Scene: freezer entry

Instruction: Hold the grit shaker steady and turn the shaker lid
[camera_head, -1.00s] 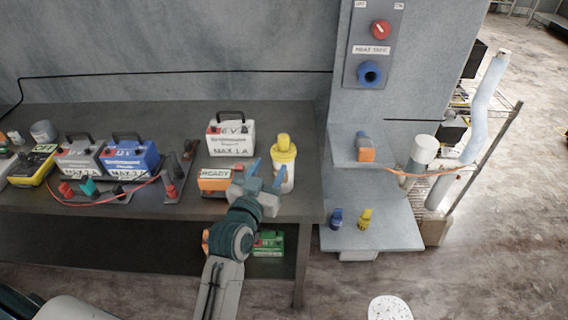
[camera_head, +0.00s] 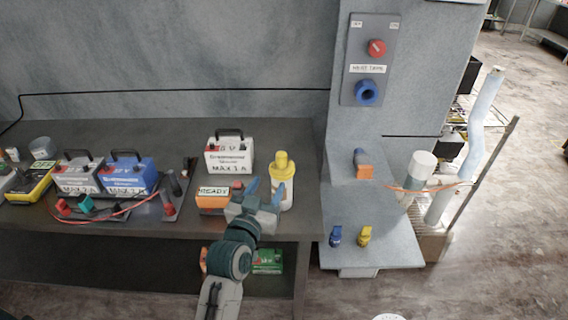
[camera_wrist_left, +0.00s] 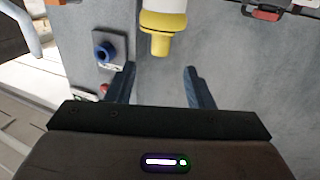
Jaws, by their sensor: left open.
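The grit shaker (camera_head: 284,196) is a white bottle with a yellow shoulder and yellow lid (camera_head: 282,163). It stands upright near the bench's front right edge. My left gripper (camera_head: 265,190) is open and empty in front of it, with one blue finger overlapping the bottle in the head view. In the left wrist view the picture is inverted: the shaker (camera_wrist_left: 164,5) hangs from the top edge, its yellow lid (camera_wrist_left: 161,38) pointing down. The lid lies ahead of the gap between the open fingers (camera_wrist_left: 159,75), apart from both. My right gripper is not in view.
The orange READY box (camera_head: 212,196) and a white battery charger (camera_head: 229,155) stand left of the shaker. A blue charger (camera_head: 130,173) and cables are farther left. A grey panel with a blue knob (camera_head: 367,92) and shelves stands to the right.

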